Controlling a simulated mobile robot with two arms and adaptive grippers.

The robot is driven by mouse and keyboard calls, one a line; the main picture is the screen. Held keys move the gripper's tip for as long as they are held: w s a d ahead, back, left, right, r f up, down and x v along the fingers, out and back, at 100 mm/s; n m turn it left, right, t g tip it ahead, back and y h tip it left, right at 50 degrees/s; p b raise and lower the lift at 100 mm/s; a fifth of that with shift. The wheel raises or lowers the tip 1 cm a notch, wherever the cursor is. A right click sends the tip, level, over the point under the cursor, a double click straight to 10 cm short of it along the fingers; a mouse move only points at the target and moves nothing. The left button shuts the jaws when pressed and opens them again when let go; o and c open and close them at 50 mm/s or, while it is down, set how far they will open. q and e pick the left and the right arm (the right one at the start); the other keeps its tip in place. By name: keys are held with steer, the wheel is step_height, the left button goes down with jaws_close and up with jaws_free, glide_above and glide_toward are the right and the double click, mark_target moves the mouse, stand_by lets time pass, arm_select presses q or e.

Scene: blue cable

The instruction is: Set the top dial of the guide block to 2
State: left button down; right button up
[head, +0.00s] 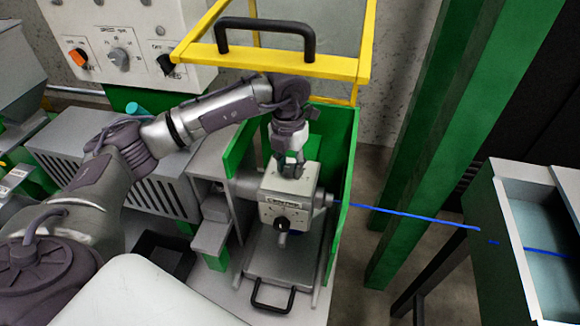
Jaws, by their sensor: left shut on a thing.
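The guide block (288,199) is a pale box inside the green-walled bay, with a black knob (282,223) and small dark lettering on its front face. My left gripper (290,168) reaches down from above and is shut at the middle of the block's top face, on the top dial. The fingers cover the dial, so its setting cannot be read. A blue cable (400,213) leaves the block's right side. My right gripper is not in view.
A yellow-framed guard (342,68) with a black handle stands raised behind my arm. Green walls (343,190) flank the block closely. A control panel (120,40) with several knobs is at upper left. A grey trough (535,235) is at right.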

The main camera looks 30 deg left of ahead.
mark_target(289, 167)
arm_select(q)
steer(key=shift+r+n, duration=0.1)
steer(key=shift+n, duration=0.6)
steer(key=c, duration=0.8)
jaws_free()
steer(key=shift+o, duration=0.2)
step_height(289, 167, up, 7)
steer(key=shift+a+r, duration=0.15)
steer(key=shift+r, duration=0.05)
